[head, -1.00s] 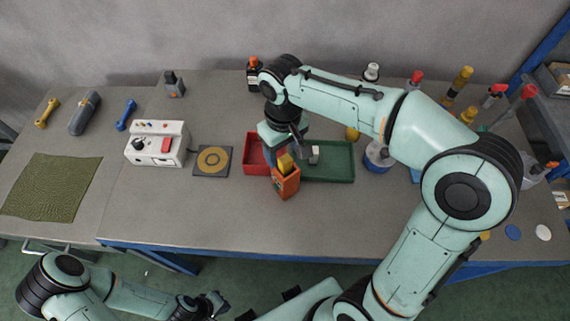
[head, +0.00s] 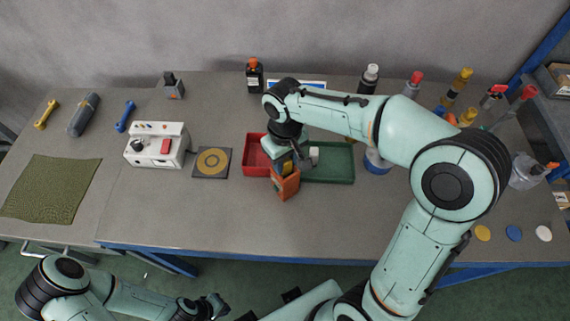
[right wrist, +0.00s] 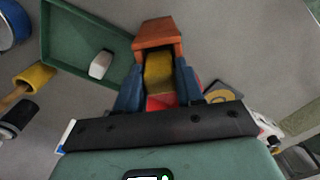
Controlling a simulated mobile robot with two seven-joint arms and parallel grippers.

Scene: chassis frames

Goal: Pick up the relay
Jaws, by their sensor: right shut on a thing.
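The relay, which I take to be the yellow block (head: 287,168), sits in the top of an open orange box (head: 287,187) at the front edge of the red tray. In the right wrist view the yellow block (right wrist: 158,75) lies between the two blue fingers of my right gripper (right wrist: 157,88), with the orange box (right wrist: 158,34) around its far end. My right gripper (head: 285,163) is shut on it from above and partly hides it in the head view. My left gripper (head: 215,304) hangs low in front of the table, away from everything; its jaw gap is unclear.
A red tray (head: 255,152) and a green tray (head: 340,177) stand behind the box. A small white block (right wrist: 100,64) lies in the green tray. A round target pad (head: 212,162) and a white switch box (head: 157,145) are to the left. The table front is clear.

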